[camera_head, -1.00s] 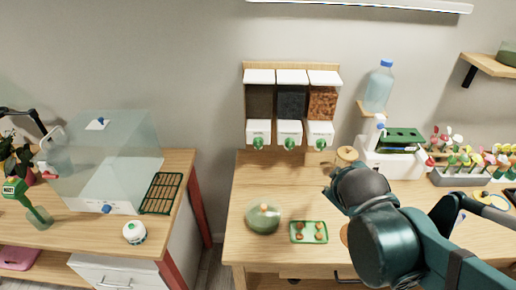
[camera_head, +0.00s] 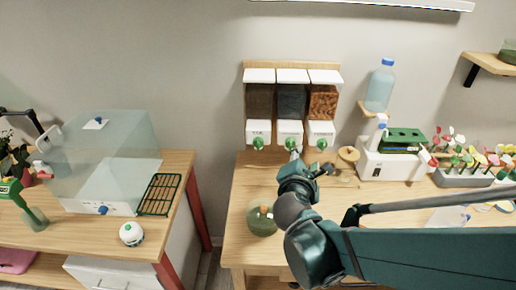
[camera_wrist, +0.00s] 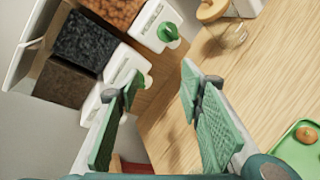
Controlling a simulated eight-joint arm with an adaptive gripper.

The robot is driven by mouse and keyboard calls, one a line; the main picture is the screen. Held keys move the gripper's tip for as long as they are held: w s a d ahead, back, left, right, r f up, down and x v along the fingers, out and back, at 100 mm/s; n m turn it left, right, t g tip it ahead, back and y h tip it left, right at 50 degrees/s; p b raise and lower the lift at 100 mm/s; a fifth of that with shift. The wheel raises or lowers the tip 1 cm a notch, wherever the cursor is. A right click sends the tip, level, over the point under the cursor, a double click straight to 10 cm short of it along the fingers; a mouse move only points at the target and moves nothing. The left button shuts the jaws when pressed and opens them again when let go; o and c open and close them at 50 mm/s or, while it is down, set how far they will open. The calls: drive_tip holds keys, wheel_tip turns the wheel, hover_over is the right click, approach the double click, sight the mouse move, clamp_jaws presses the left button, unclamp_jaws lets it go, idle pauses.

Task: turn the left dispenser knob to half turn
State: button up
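A wall dispenser (camera_head: 292,103) has three bins side by side, each with a white spout box and a green knob. The left knob (camera_head: 258,143) is under the brown-filled bin (camera_head: 260,101). The middle knob (camera_head: 290,142) and right knob (camera_head: 322,144) are beside it. My gripper (camera_head: 295,162) is just below and in front of the middle spout, right of the left knob. In the wrist view my gripper (camera_wrist: 160,78) is open with nothing between its fingers. The right knob (camera_wrist: 168,32) shows clearly there; the left knob is hidden behind a finger.
A wooden-lidded jar (camera_head: 348,154) is right of the gripper. A green tray (camera_wrist: 302,143) shows in the wrist view. The tabletop below the left spout is clear.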

drive_tip(key=w+a+n+t+y, duration=0.1)
drive_tip(key=a+n+t, duration=0.1)
drive_tip(key=a+n, duration=0.45)
drive_tip(key=n+t+y+b, duration=0.2)
drive_tip(key=n, duration=0.4)
approach(258, 145)
drive_tip(key=shift+w+d+f, duration=0.1)
drive_tip(key=shift+w+f, duration=0.1)
drive_tip(key=shift+w, duration=0.65)
drive_tip(key=shift+w, duration=0.1)
drive_tip(key=shift+w+b, duration=0.45)
drive_tip(key=shift+w, duration=3.35)
drive_tip(key=c, duration=0.9)
